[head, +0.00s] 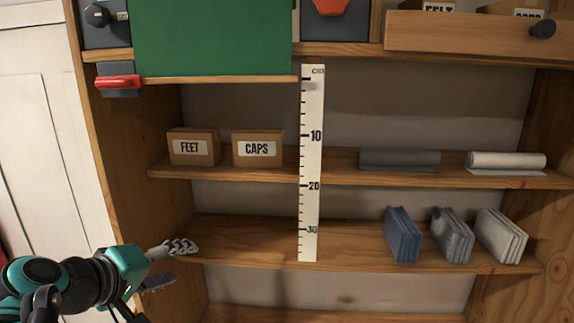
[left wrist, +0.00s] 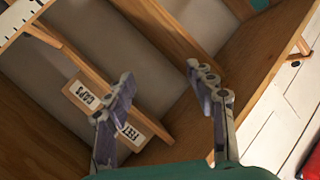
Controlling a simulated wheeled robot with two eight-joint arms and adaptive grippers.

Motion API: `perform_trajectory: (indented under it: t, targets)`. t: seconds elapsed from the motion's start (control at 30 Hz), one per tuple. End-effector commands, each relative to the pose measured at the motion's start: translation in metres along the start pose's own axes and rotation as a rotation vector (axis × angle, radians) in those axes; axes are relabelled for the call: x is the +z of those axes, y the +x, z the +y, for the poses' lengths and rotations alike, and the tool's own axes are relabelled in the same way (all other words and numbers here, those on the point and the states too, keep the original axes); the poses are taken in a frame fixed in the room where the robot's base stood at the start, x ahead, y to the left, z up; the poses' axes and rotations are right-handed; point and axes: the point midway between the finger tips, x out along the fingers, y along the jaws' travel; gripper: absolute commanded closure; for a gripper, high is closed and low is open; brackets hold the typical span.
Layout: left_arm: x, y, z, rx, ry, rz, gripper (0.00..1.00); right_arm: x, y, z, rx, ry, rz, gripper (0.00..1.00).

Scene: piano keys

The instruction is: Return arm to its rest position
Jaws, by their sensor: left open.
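My left arm comes in at the lower left of the head view. Its gripper (head: 182,263) is open, with two grey fingers spread apart and nothing between them. It is by the left end of the lower shelf (head: 245,242), in front of the cabinet's left side. In the left wrist view the same open gripper (left wrist: 159,76) points at the shelves, which look strongly tilted. My right arm and gripper are not in view.
A FEET box (head: 194,147) and a CAPS box (head: 257,149) stand on the middle shelf. A white ruler (head: 311,160) hangs upright in front of the shelves. Folded blue and grey cloths (head: 402,235) stand at the lower right. A red handle (head: 118,82) juts out at the upper left.

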Motion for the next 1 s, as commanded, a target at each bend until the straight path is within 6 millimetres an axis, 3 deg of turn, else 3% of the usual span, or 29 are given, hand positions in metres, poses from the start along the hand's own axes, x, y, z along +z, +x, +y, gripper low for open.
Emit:
perform_trajectory:
  t: [0.03, 0.3, 0.5, 0.6, 0.77, 1.0]
  targets:
    - [0.033, 0.025, -0.037, -0.03, 0.054, -0.031, 0.45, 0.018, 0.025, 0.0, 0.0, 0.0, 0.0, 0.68]
    - [0.162, 0.107, -0.195, -0.221, 0.38, -0.16, 0.45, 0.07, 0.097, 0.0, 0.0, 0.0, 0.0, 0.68]
    - [0.241, 0.152, -0.312, -0.35, 0.636, -0.221, 0.45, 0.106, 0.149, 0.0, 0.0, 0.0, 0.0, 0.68]
    - [0.265, 0.164, -0.353, -0.396, 0.734, -0.236, 0.45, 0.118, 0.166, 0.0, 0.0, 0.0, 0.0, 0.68]
    - [0.281, 0.171, -0.385, -0.438, 0.818, -0.244, 0.45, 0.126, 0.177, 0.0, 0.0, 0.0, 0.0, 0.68]
    - [0.282, 0.171, -0.388, -0.444, 0.83, -0.244, 0.45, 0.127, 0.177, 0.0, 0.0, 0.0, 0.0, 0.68]
